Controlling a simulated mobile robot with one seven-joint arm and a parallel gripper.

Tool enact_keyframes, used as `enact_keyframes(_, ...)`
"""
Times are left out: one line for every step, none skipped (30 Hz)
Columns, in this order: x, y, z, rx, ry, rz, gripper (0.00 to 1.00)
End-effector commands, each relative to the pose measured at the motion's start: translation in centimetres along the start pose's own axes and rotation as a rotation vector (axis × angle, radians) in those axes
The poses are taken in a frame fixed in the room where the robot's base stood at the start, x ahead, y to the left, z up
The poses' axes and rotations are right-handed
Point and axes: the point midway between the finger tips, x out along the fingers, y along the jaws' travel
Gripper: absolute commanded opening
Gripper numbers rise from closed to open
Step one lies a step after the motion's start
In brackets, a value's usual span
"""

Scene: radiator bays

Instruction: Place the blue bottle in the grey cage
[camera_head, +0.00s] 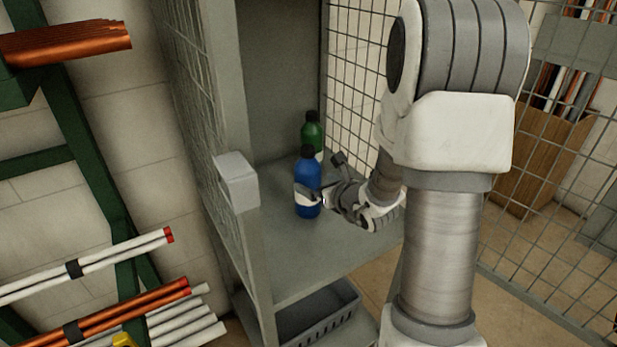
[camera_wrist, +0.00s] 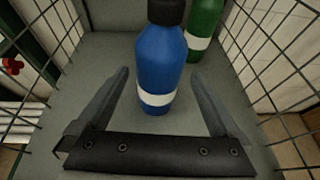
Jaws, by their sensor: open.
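The blue bottle (camera_head: 307,182) has a black cap and a white band. It stands upright on the shelf of the grey cage (camera_head: 285,262), which has mesh sides. In the wrist view the blue bottle (camera_wrist: 160,62) stands just ahead of and partly between my open fingers. My gripper (camera_wrist: 160,100) is open with nothing clamped in it. In the head view my gripper (camera_head: 325,178) is beside the bottle at its right, and one finger overlaps the bottle's band. I cannot tell whether the finger touches it.
A green bottle (camera_head: 312,132) stands behind the blue one; it also shows in the wrist view (camera_wrist: 204,28). A grey basket (camera_head: 322,315) sits below the shelf. A green rack with pipes (camera_head: 150,310) is at the left. The shelf front is clear.

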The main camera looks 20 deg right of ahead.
Motion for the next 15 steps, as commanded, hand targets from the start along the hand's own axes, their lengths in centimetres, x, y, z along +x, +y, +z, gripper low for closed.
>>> enact_keyframes(-1.0, 0.0, 0.2, 0.0, -0.001, -0.001, 1.0)
enact_keyframes(-1.4, 0.0, 0.1, 0.0, -0.001, -0.001, 1.0)
enact_keyframes(-1.9, 0.0, 0.1, 0.0, 0.0, 0.0, 1.0)
enact_keyframes(-2.2, 0.0, 0.1, -0.001, 0.0, 0.0, 1.0)
enact_keyframes(-2.5, 0.0, 0.1, -0.001, 0.0, 0.0, 1.0)
enact_keyframes(-2.8, 0.0, 0.0, 0.0, 0.0, 0.0, 1.0)
enact_keyframes(-2.9, 0.0, 0.0, 0.0, 0.0, 0.0, 1.0)
enact_keyframes(-3.0, 0.0, 0.0, 0.0, 0.0, 0.0, 1.0)
enact_keyframes(-3.1, 0.0, 0.0, 0.0, 0.0, 0.0, 1.0)
enact_keyframes(-3.2, 0.0, 0.0, 0.0, 0.0, 0.0, 1.0)
enact_keyframes(-3.2, 0.0, 0.0, 0.0, 0.0, 0.0, 1.0)
enact_keyframes(-3.2, 0.0, 0.0, 0.0, 0.0, 0.001, 1.0)
enact_keyframes(-3.2, 0.0, 0.0, 0.0, 0.0, 0.001, 1.0)
enact_keyframes(-3.2, 0.0, 0.0, 0.0, 0.0, 0.001, 1.0)
enact_keyframes(-3.2, 0.0, 0.0, 0.0, 0.0, 0.001, 1.0)
